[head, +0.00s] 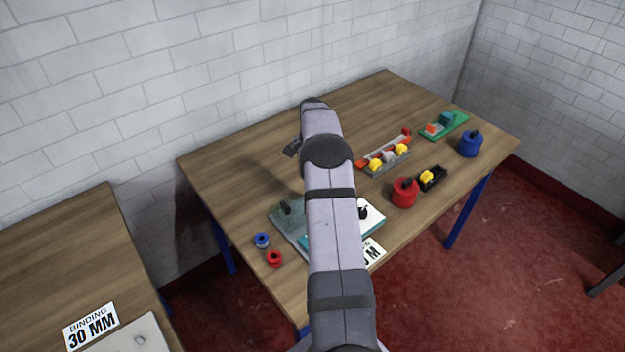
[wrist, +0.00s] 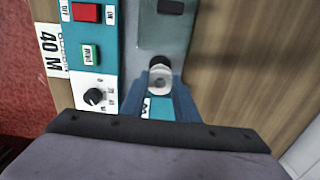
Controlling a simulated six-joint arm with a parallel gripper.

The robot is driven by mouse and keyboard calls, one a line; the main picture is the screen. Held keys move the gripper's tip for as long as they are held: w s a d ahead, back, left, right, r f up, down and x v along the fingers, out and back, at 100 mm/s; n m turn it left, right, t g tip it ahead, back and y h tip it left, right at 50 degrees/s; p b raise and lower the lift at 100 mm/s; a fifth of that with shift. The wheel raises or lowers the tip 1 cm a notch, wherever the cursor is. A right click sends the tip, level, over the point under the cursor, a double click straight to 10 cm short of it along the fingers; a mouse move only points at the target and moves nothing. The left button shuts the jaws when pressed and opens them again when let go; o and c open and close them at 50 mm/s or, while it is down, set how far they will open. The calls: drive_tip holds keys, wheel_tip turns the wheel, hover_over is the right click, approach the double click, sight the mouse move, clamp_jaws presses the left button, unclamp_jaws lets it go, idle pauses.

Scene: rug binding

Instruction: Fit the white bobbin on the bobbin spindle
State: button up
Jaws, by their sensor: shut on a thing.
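In the wrist view, the white bobbin (wrist: 160,80) sits between the two blue fingers of my gripper (wrist: 161,84), which is shut on it. I see the bobbin end-on, with its round hub showing. The grey plate (wrist: 150,38) of the winding unit is beyond it. A dark round part shows right beside the bobbin's far edge; I cannot tell whether it is the spindle or whether they touch. A black block (wrist: 172,6) stands farther along the plate. In the head view my arm hides the bobbin and fingertips, and the grey plate (head: 283,222) shows left of the arm.
Blue (head: 262,240) and red (head: 274,258) bobbins lie near the table's front edge. A rack (head: 385,160) and larger red spool (head: 404,193) stand right.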

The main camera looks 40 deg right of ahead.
drive_tip(key=shift+f+b, duration=0.4)
drive_tip(key=shift+f, duration=0.6)
drive_tip(key=shift+f+b, duration=0.9)
drive_tip(key=shift+f, duration=0.95)
idle(1.4)
drive_tip(key=o, duration=1.1)
drive_tip(key=shift+r, duration=0.1)
drive_tip(key=shift+r+b, duration=1.25)
drive_tip(key=shift+r, duration=2.35)
